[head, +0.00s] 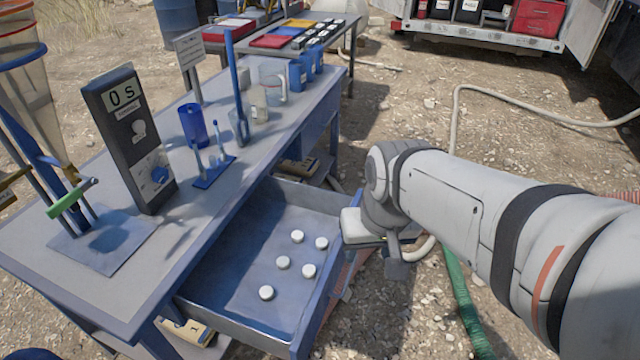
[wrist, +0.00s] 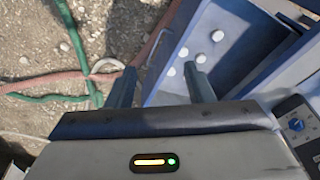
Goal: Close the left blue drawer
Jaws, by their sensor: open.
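The left blue drawer (head: 235,265) is pulled well out from under the table, and several white round caps (head: 283,263) lie on its floor. My gripper (head: 388,254) is just outside the drawer's front panel, at its far end in the head view. In the wrist view my gripper (wrist: 162,84) is open with nothing between its fingers. The drawer's front panel (wrist: 172,52) and its bar handle (wrist: 156,46) appear beyond and between the fingertips there. I cannot tell whether a finger touches the panel.
The blue-grey table (head: 225,205) carries a timer box (head: 128,138), a blue cup (head: 193,125) and a funnel stand at left. A green hose (head: 462,305) and a pale hose (head: 520,98) lie on the gravel.

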